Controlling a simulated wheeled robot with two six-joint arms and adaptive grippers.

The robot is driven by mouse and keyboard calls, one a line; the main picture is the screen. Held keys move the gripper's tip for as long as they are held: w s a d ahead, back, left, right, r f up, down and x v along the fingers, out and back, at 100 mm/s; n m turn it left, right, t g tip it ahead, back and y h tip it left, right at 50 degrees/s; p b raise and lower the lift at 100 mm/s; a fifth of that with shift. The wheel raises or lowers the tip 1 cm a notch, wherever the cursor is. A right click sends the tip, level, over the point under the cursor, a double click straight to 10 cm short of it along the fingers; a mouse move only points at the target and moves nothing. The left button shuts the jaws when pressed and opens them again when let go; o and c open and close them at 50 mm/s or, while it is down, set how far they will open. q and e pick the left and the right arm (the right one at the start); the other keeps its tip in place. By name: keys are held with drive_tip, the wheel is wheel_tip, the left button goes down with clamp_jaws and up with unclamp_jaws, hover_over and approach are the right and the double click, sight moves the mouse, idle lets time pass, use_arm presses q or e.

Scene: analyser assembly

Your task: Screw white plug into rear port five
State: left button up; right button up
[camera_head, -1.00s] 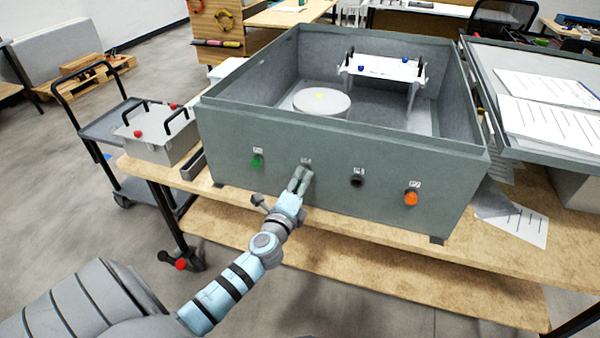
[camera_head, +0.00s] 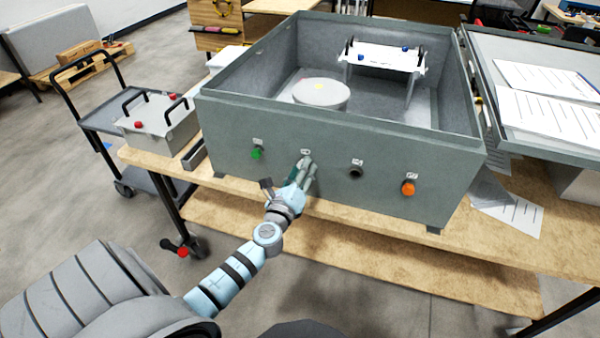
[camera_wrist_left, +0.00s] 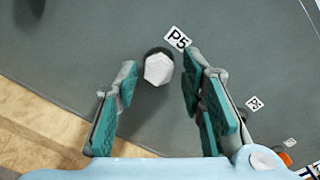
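The white plug (camera_wrist_left: 158,69) sits at the port under the P5 label (camera_wrist_left: 177,38) on the grey housing wall, with a dark ring showing around it. How deep it is seated I cannot tell. My left gripper (camera_wrist_left: 165,85) is open, with its teal-padded fingers on either side of the plug and a gap visible on both sides. In the head view my left gripper (camera_head: 304,170) is in front of the P5 label (camera_head: 305,152) and hides the plug. My right gripper is not in view.
The same wall of the open grey housing (camera_head: 230,125) has a green plug (camera_head: 257,153) to the left, a dark port (camera_head: 355,172) and an orange plug (camera_head: 408,188) to the right. A box with black handles (camera_head: 158,122) stands at left. The wooden table edge lies below.

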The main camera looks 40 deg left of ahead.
use_arm(q)
drive_tip(key=n+b, duration=0.9)
drive_tip(key=n, duration=1.2)
drive_tip(key=shift+n, duration=0.4)
